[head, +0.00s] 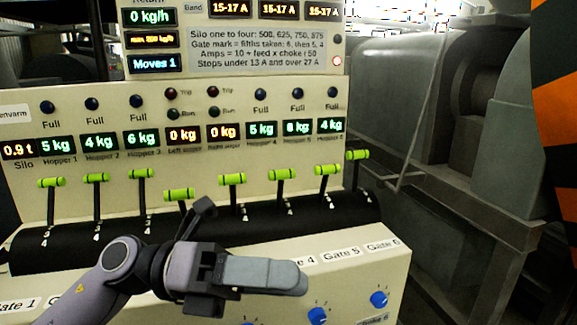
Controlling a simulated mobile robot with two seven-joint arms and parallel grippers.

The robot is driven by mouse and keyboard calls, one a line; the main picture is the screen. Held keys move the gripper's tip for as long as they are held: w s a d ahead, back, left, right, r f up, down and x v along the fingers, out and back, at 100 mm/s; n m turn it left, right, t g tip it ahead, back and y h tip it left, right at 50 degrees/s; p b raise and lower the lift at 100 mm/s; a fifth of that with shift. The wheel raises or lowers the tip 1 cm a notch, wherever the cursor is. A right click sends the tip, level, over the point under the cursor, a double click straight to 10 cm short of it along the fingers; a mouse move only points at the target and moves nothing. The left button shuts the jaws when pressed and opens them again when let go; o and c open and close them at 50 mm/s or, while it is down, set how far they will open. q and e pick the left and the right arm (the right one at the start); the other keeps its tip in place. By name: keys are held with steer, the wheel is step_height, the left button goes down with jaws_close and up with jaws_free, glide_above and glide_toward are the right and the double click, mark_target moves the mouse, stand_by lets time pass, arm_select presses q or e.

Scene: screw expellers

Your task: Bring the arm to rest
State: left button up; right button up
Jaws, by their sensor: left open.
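My left gripper (252,243) is open and empty, in front of the sloping front of the control desk (350,262). One grey finger points right across the gate labels and hides some of them; a darker finger points up near the black lever strip (120,238). My left arm comes in from the lower left. The fingers look apart from the nearest green lever handles (232,179), though depth is hard to judge. My right gripper is not in view.
Several green-handled levers stand in a row, one (180,194) lower than its neighbours. Blue choke knobs (379,299) sit below. Lit displays (182,134) show hopper weights and amps. Grey machinery (400,100) stands right, beside an orange and black striped surface (555,110).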

arm_select(q)
steer(key=w+a+f+n+t+y, duration=0.25)
steer(key=f+n+t, duration=0.4)
steer(key=n, duration=0.45)
steer(key=w+a+f+n+t+y, duration=0.25)
steer(key=a+f+n+t, duration=0.2)
steer(key=n+t, duration=0.45)
steer(key=w+a+f+n+t+y, duration=0.25)
steer(key=f+n+t, duration=0.4)
steer(key=n, duration=0.55)
steer(key=s+a+f+n+g+y, duration=0.2)
steer(key=s+a+f+n+y, duration=0.1)
steer(key=f, duration=0.5)
steer(key=s+a+f+n+g+y, duration=0.3)
steer(key=s+f+n, duration=0.2)
steer(key=s+f, duration=0.3)
steer(key=s+a+f+n+g+y+p, duration=0.1)
steer(key=s+a+f+n+g+y, duration=0.2)
steer(key=s+f, duration=0.2)
step_height(320, 180, down, 3)
steer(key=shift+s+a+f+n, duration=0.1)
steer(key=shift+s+a+n, duration=0.05)
steer(key=shift+a+n, duration=0.2)
